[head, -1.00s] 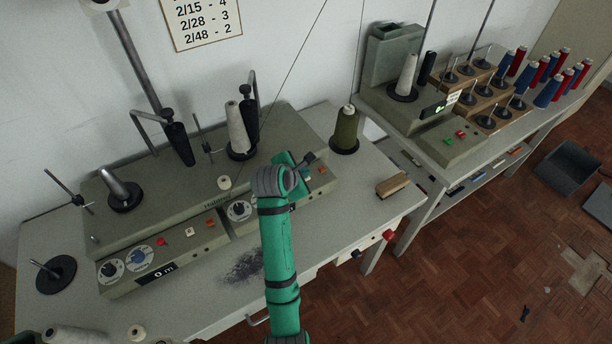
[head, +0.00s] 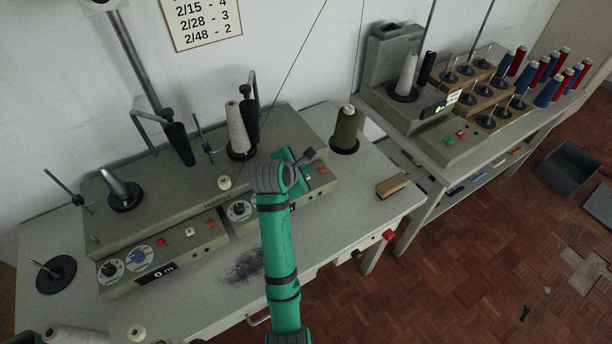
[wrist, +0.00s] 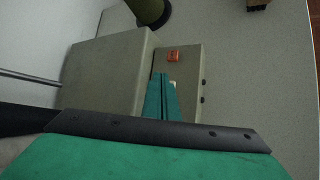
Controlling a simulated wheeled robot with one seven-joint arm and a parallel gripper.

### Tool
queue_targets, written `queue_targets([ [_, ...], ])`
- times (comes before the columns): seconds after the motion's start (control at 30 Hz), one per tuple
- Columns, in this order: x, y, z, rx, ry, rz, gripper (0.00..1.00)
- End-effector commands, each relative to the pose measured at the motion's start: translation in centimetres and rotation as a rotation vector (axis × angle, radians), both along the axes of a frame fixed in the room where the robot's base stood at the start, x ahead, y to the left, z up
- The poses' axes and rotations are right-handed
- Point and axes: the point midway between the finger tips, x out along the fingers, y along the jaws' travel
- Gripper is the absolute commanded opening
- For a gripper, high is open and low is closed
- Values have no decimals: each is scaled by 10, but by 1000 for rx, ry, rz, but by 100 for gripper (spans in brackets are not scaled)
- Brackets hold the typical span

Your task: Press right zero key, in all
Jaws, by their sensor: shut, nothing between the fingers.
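The winding machine (head: 215,205) stands on the table, with a left and a right control panel. In the wrist view, its right panel (wrist: 191,62) shows an orange switch (wrist: 173,57) and a pale key (wrist: 173,84), which fits the right zero key. My gripper (wrist: 161,76) is shut and empty, its teal fingers over the panel beside the pale key and partly covering it. I cannot tell whether the tips touch the key. In the head view my arm hides part of the right panel, and the fingertips cannot be made out clearly.
The left panel has a white key (head: 190,232), a red button (head: 161,241) and dials. An olive thread cone (head: 345,130) stands behind the right end. A wooden-backed brush (head: 392,185) lies on the table to the right. A second machine (head: 450,140) stands beyond.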

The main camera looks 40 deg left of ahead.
Motion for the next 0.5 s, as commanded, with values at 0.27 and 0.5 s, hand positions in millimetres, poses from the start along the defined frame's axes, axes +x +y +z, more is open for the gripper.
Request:
queue_targets([
  [0.27, 0, -1, 1, -1, 1, -1, 0],
  [0.5, 1, 0, 14, 1, -2, 1, 0],
])
